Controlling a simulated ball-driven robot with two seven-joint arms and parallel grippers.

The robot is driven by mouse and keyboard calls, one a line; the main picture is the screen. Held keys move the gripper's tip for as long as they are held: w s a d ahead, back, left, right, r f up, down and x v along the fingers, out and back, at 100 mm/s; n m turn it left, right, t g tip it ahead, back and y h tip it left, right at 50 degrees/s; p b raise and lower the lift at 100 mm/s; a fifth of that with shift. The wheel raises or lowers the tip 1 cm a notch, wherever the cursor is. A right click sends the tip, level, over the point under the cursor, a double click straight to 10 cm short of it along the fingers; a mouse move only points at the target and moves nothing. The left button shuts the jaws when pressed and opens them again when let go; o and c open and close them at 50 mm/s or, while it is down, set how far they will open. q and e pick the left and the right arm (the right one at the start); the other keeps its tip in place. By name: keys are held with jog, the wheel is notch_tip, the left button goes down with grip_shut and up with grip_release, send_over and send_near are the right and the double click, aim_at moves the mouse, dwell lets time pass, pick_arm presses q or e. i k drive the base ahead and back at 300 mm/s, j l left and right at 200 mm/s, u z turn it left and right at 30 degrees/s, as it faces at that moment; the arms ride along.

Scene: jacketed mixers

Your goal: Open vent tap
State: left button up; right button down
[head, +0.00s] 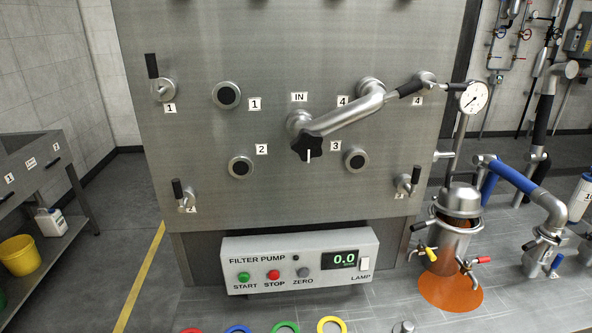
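No tap is labelled as a vent in the head view. The steel filter vessel (459,201) stands on the right, with orange-brown material visible below its raised-looking lid. Small taps stick out of it: one with a yellow handle (429,253), one with a red handle (465,267) and one with a black handle (420,227). A round pressure gauge (473,98) stands above the vessel. The steel panel (300,205) carries black-levered valves, including one marked 1 (163,88) with its lever upright. Neither of my grippers is in view.
The filter pump box (300,262) sits below the panel and reads 0.0. An orange patch (452,293) lies under the vessel. A swivel pipe (345,114) with a black star knob (307,146) crosses the panel. Blue-sleeved pipework (514,180) stands at right. Coloured rings line the front edge.

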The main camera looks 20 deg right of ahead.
aim_at(423, 245)
jog(key=z, duration=1.65)
